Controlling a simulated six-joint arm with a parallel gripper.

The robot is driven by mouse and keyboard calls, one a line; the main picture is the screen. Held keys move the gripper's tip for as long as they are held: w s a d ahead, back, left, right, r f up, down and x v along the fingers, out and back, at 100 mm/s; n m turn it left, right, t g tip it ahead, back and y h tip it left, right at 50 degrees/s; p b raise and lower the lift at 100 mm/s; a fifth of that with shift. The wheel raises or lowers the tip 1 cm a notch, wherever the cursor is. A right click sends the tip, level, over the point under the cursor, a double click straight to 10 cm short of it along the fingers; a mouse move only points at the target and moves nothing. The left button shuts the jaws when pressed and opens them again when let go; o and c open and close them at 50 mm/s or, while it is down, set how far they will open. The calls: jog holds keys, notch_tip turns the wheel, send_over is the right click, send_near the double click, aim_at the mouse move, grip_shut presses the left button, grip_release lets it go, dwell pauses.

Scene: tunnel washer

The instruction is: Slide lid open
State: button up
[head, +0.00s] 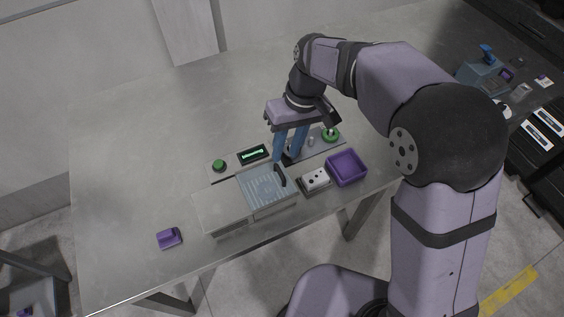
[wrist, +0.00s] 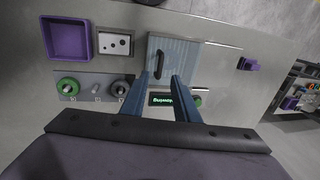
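The lid is a translucent, ribbed blue-grey panel (head: 262,188) on top of a pale washer box (head: 222,205). It also shows in the wrist view (wrist: 184,54). A black bar handle (head: 280,174) stands at the lid's right end; in the wrist view the handle (wrist: 158,66) lies just beyond my fingertips. My gripper (head: 285,157) points down with its blue fingers behind the handle in the head view. In the wrist view my gripper (wrist: 160,77) is open, with a clear gap between the fingers and nothing held. I cannot tell the height of the fingertips above the table.
A lit green display (head: 254,154) and green button (head: 218,165) sit behind the washer. A knob panel (wrist: 95,88) lies beside my fingers. A white socket block (head: 315,179) and purple tray (head: 346,167) stand right. A purple block (head: 169,238) lies front left. The table's left is clear.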

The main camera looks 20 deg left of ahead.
aim_at(280, 171)
jog(key=shift+s+a+f+p, duration=0.15)
jog(key=shift+f+p, duration=0.2)
jog(key=shift+f, duration=0.7)
jog(key=shift+s+a+f+p, duration=0.1)
jog(key=shift+s+f+p, duration=0.15)
jog(key=shift+f, duration=0.8)
jog(key=shift+s+a+f+p, duration=0.15)
jog(key=shift+f+p, duration=0.25)
jog(key=shift+f, duration=0.65)
jog(key=shift+c, duration=0.7)
jog(key=shift+w, duration=0.1)
grip_shut()
